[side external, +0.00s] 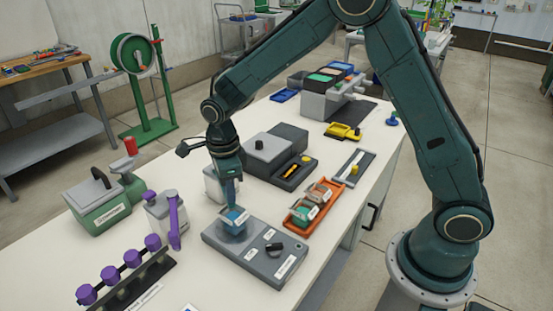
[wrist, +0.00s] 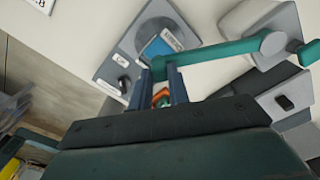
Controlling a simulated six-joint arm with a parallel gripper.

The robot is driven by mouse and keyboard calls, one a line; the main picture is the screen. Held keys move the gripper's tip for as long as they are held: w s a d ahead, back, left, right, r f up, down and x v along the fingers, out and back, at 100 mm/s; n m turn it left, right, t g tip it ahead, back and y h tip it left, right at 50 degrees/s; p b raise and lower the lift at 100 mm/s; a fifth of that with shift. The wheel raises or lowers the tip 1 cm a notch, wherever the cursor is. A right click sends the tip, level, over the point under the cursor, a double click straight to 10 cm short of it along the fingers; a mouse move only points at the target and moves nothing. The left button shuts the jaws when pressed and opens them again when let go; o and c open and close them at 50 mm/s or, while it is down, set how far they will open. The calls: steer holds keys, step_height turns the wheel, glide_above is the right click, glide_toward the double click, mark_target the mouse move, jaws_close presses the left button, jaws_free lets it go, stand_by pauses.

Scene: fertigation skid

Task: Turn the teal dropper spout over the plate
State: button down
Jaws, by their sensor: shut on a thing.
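The teal dropper spout (wrist: 228,53) runs across the wrist view from its grey-white dispenser (wrist: 258,22) to my gripper (wrist: 165,70). My gripper is shut on the spout's free end; the fingers hide part of it. The round plate (wrist: 145,36) is on a grey balance (wrist: 118,67), with a labelled blue container (wrist: 158,46) on it. In the wrist view the spout's end appears at the edge of the container; I cannot tell its exact alignment. In the side view, my gripper (side external: 230,203) is low above the blue container (side external: 236,217), and the dispenser (side external: 213,187) stands behind it.
A purple-spouted dispenser (side external: 161,213) and a rack with purple-capped items (side external: 125,275) stand left. An orange tray (side external: 300,219) with containers lies right of the balance. A dark grey device (side external: 282,158) stands behind. Bare bench shows between these things.

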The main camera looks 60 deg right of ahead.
steer(key=shift+w+a+r, duration=0.1)
steer(key=c, duration=1.3)
jaws_free()
step_height(320, 180, up, 14)
steer(key=shift+f, duration=0.1)
